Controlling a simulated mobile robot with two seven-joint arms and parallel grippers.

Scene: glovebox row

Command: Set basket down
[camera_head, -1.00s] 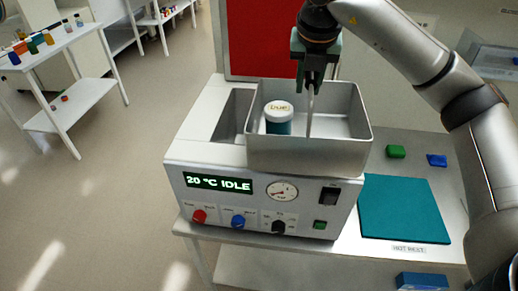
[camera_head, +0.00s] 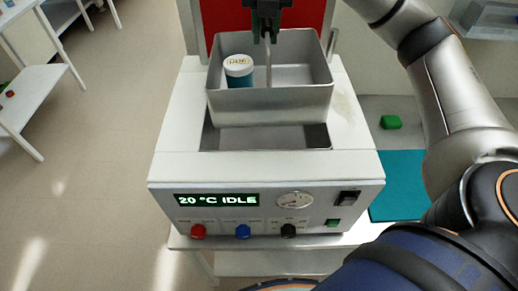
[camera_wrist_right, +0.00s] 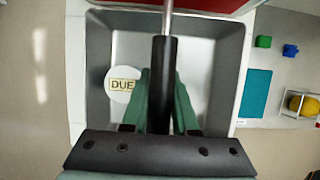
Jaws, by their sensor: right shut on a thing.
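The grey metal basket (camera_head: 270,102) hangs level above the open well (camera_head: 262,138) of the white bath unit (camera_head: 265,168), its near wall just behind the well's front part. A jar with a blue-green body and white lid marked DUE (camera_head: 239,70) stands inside at the left; its lid also shows in the right wrist view (camera_wrist_right: 122,85). My right gripper (camera_head: 266,30) is shut on the basket's upright handle, whose black grip (camera_wrist_right: 162,85) lies between the green fingers. The basket's underside is hidden, so its height above the well cannot be told. My left gripper is not in view.
The unit's front has a display reading 20 °C IDLE (camera_head: 217,200), a gauge and several knobs. A teal mat (camera_head: 400,178) and a green block (camera_head: 391,122) lie on the bench to the right. A red panel (camera_head: 220,28) stands behind. White shelving is at far left.

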